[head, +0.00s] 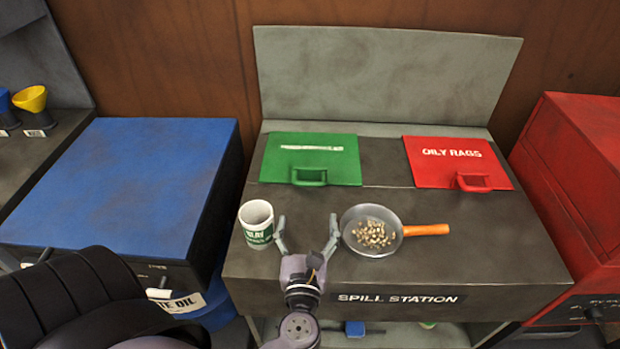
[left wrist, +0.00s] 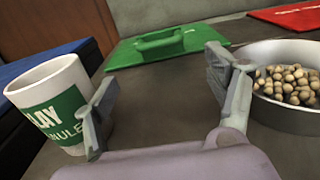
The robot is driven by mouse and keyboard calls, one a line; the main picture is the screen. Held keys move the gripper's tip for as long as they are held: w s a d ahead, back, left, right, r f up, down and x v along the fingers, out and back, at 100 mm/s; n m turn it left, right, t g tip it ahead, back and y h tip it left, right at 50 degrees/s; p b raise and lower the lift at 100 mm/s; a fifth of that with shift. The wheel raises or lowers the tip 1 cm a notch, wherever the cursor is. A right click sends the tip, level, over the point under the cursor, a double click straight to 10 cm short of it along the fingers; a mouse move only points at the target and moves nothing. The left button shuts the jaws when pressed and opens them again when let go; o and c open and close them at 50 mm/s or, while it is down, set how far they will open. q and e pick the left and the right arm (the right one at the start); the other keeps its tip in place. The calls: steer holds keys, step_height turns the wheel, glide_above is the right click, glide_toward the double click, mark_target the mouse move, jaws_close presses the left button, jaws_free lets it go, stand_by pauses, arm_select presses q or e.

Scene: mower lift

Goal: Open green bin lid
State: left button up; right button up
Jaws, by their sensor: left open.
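The green bin lid (head: 328,156) lies flat and shut on top of the spill station, with a green handle (head: 309,177) at its front edge. It also shows ahead in the left wrist view (left wrist: 126,52), with its handle (left wrist: 160,41) upright. My left gripper (head: 307,222) is open and empty, in front of the lid and apart from the handle. Its two fingers (left wrist: 165,88) are spread wide in the left wrist view, pointing toward the lid. My right gripper is not in view.
A white and green cup (head: 257,223) stands left of my left gripper, close to one finger. A pan of pellets (head: 372,231) with an orange handle sits close on the right. A red lid (head: 457,160) lies at right. A blue-topped cabinet (head: 130,185) stands left.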

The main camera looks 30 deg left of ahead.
mark_target(310, 186)
arm_select(q)
steer(key=x, duration=0.4)
steer(key=shift+w+a+r+p, duration=0.1)
steer(key=shift+w+r+p, duration=0.1)
steer(key=shift+p, duration=0.2)
steer(key=x, duration=0.3)
steer(key=p+x, duration=0.1)
steer(key=x, duration=0.3)
steer(key=shift+w+a+f, duration=0.1)
steer(key=shift+a+f, duration=0.05)
steer(key=shift+f, duration=0.05)
steer(key=shift+w+a, duration=0.25)
steer(key=shift+w, duration=0.1)
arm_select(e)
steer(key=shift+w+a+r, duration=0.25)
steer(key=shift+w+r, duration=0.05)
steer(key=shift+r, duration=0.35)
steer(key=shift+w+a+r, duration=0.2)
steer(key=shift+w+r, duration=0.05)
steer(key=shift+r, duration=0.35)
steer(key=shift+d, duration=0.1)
arm_select(q)
steer(key=shift+c, duration=0.5)
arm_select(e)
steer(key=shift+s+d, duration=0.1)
